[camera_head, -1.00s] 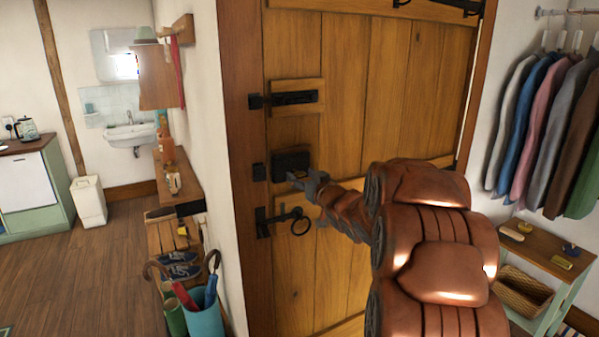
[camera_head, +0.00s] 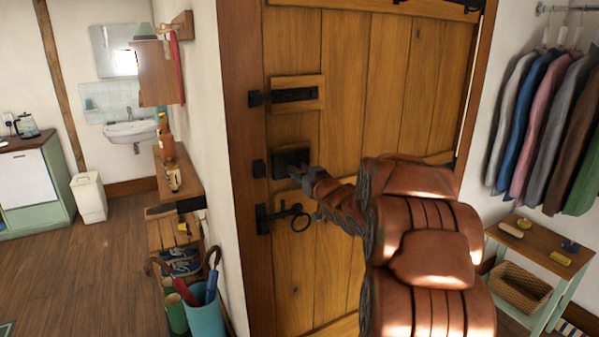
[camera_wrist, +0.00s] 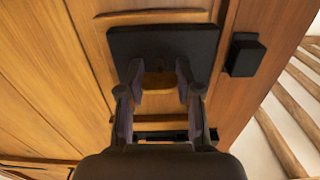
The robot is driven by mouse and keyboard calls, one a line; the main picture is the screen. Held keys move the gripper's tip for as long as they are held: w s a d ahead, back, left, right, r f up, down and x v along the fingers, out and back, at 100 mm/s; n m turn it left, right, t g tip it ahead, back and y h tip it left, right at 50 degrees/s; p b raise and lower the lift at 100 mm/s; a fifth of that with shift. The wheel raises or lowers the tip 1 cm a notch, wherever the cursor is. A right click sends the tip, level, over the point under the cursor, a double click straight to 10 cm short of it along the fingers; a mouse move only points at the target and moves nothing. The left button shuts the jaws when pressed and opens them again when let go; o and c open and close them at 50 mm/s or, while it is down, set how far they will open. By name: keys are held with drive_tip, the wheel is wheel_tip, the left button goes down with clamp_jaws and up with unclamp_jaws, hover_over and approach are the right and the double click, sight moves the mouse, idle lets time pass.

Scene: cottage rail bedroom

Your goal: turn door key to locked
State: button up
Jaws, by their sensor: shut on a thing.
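The wooden door (camera_head: 345,90) is shut and carries a black lock case (camera_head: 283,160) at mid height on its left side. My gripper (camera_head: 302,175) reaches in from the right in front of this case. In the wrist view the two fingers (camera_wrist: 160,80) are closed in on a small brass-coloured piece, apparently the key (camera_wrist: 159,80), just at the edge of the lock case (camera_wrist: 165,42). The fingers hide most of the key in the head view. Its turn angle cannot be told clearly.
A black bolt (camera_head: 292,95) sits above the lock, and a latch with a ring handle (camera_head: 300,223) below it. An umbrella stand (camera_head: 205,315) stands left, a small shelf table (camera_head: 545,250) right.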

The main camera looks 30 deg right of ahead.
clamp_jaws()
